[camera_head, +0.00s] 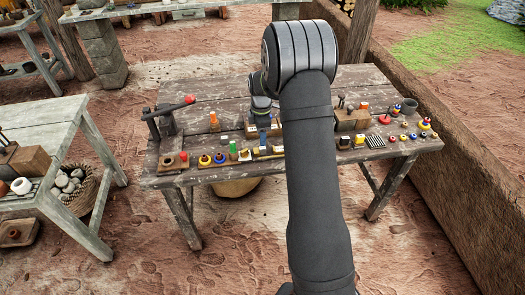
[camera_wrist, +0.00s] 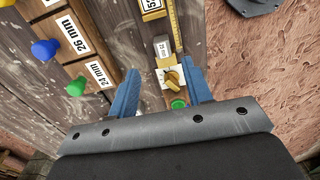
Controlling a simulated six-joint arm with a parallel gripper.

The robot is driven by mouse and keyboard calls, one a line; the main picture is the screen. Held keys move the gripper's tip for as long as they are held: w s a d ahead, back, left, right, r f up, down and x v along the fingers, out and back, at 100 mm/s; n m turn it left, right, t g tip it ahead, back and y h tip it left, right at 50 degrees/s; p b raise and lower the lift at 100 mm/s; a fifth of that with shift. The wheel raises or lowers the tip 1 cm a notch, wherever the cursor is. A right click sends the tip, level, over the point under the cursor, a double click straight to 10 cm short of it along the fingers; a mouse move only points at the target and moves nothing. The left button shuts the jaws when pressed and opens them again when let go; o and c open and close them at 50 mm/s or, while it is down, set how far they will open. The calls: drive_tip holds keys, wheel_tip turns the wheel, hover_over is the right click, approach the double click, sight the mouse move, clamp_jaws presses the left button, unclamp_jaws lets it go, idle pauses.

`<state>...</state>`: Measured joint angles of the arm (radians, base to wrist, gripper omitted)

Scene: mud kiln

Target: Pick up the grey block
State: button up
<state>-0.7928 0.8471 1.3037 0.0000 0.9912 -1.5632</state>
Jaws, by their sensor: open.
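In the wrist view, a small grey block (camera_wrist: 162,46) with a pale label lies on the wooden table, just past my fingertips. My gripper (camera_wrist: 163,75) is open, with one blue finger on each side of a white piece with a yellow knob (camera_wrist: 173,78). A round green piece (camera_wrist: 179,103) lies nearer the palm. No contact between the fingers and the grey block shows. In the head view my gripper (camera_head: 263,128) is small and low over the middle of the table; my arm covers part of the scene there. I cannot tell the grey block there for sure.
The wooden table (camera_head: 225,100) is crowded along its front with small coloured pieces. Wooden strips labelled 26 mm (camera_wrist: 82,35) and 24 mm (camera_wrist: 98,75) lie left of my gripper in the wrist view. A yellow ruler (camera_wrist: 175,25) runs beside the grey block. The table's back is clearer.

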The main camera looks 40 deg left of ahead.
sight(263, 148)
drive_tip(key=shift+d+f, duration=0.15)
drive_tip(key=shift+f, duration=1.5)
drive_tip(key=shift+d+f, duration=0.15)
drive_tip(key=shift+f, duration=1.45)
clamp_jaws()
